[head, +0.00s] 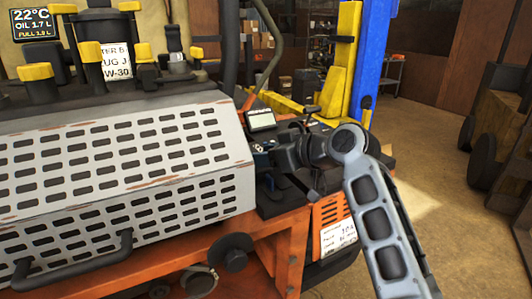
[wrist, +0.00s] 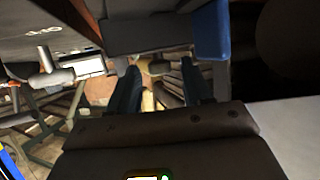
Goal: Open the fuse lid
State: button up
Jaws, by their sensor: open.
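My gripper (head: 266,150) is at the right end of the grey slotted guard, low in front of a small box with a pale screen (head: 261,120). In the wrist view my gripper's two dark fingers (wrist: 158,82) are spread apart with nothing clearly held between them. A dark block (wrist: 150,34) lies just beyond the fingertips, and a dark housing with a pale panel (wrist: 88,66) is to their left. I cannot tell for certain which dark part is the fuse lid. My wrist and arm hide much of the area around the fingers in the head view.
The slotted guard (head: 130,150) with a black handle fills the left. An orange panel with a white label (head: 338,232) is below my gripper. A blue and yellow lift post (head: 368,60) stands behind. A blue part (wrist: 211,30) is close to the right finger.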

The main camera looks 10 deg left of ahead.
jog(key=shift+c, duration=0.2)
grip_shut()
dwell(0.4)
